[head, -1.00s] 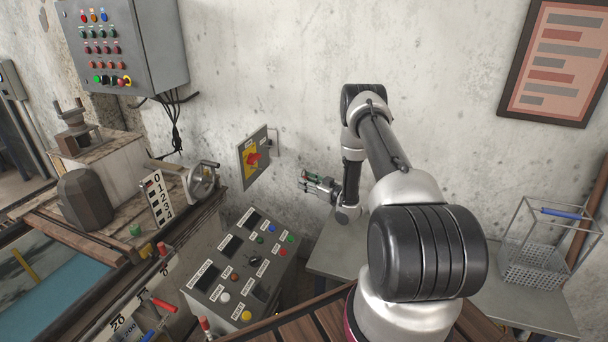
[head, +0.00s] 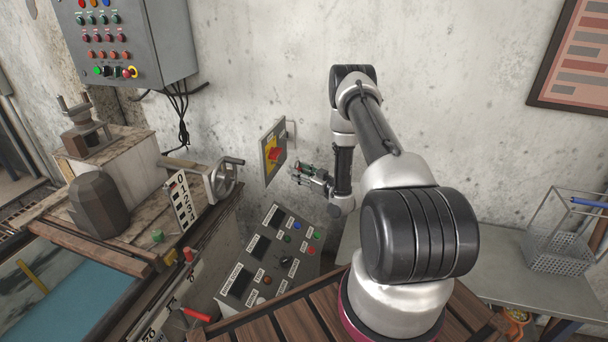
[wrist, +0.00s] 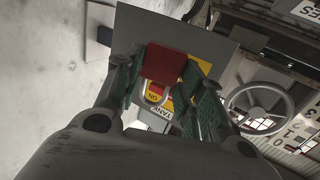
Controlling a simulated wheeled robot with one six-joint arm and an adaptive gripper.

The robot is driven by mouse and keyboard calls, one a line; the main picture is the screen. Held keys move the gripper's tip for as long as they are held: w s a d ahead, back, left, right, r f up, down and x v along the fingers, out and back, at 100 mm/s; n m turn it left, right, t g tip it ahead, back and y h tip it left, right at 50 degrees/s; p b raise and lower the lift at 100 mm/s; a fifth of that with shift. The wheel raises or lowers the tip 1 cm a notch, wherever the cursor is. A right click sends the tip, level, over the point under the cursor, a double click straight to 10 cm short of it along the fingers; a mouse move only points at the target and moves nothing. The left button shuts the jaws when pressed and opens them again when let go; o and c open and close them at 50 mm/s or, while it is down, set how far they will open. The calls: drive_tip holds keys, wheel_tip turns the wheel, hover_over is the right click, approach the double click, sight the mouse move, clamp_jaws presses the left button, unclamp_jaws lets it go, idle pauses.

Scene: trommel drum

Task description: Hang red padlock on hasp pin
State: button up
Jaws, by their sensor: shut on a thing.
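The red padlock (wrist: 163,64) is held between the fingers of my gripper (wrist: 160,82) in the wrist view, with its pale shackle (wrist: 157,96) toward the camera. Behind it is the grey switch plate with a yellow panel, which also shows in the head view (head: 267,176) with a red rotary handle (head: 275,154). In the head view my gripper (head: 300,174) is to the lower right of the switch plate and appears apart from it. The padlock is too small to make out clearly there. I cannot make out the hasp pin in either view.
A control console (head: 262,262) with buttons stands below my gripper. A handwheel (head: 228,178) is to the left of the switch plate. A grey table (head: 500,262) with a wire basket (head: 560,240) is at the right. The wall is close behind the arm.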

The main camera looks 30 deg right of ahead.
drive_tip(key=shift+w+a+f, duration=0.2)
drive_tip(key=shift+w+a, duration=0.75)
drive_tip(key=shift+w+a+f, duration=0.25)
drive_tip(key=shift+w+a, duration=0.65)
drive_tip(key=shift+w+a+f, duration=0.2)
drive_tip(key=shift+w+a, duration=0.75)
drive_tip(key=o, duration=1.2)
drive_tip(key=shift+s, duration=0.1)
